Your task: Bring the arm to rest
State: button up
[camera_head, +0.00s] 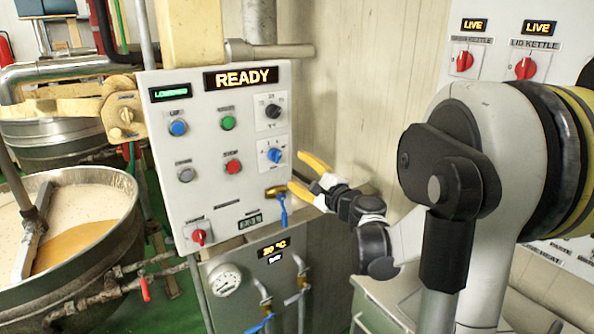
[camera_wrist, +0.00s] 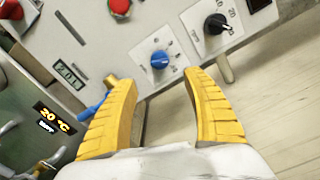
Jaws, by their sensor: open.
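My gripper (camera_head: 307,176) has yellow fingers and is in front of the lower right part of the grey control panel (camera_head: 205,150). In the wrist view my gripper (camera_wrist: 160,88) is open, its two fingers apart with nothing between them. A blue knob (camera_wrist: 160,59) on the panel shows just beyond the fingertips. A brass valve with a blue handle (camera_head: 282,205) is just left of the fingers; in the wrist view the left finger partly hides it. I cannot tell whether the fingers touch the panel. My arm reaches in from the right.
The panel display (camera_head: 240,78) reads READY. A steel kettle (camera_head: 110,235) with pale and orange contents stands at the left. A steel cabinet (camera_head: 245,290) with a gauge and valves is below the panel. Another panel (camera_head: 505,40) with red switches is at the upper right.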

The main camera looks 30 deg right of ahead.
jog(key=s+a+f+n+g+y, duration=0.25)
jog(key=s+a+n, duration=0.3)
jog(key=a, duration=0.45)
jog(key=s+a+f+n+g+y, duration=0.1)
jog(key=s+a+n+g, duration=0.3)
jog(key=a+n, duration=0.5)
jog(key=s+a+f+n+g+h, duration=0.1)
jog(key=s+f+n+g+h, duration=0.1)
jog(key=s, duration=0.7)
jog(key=s+a+f+n+g+h, duration=0.2)
jog(key=s+f+n, duration=0.3)
jog(key=s, duration=0.3)
jog(key=shift+s+f+n+b, duration=0.25)
jog(key=shift+s+n+b, duration=0.05)
jog(key=shift+s+n, duration=0.05)
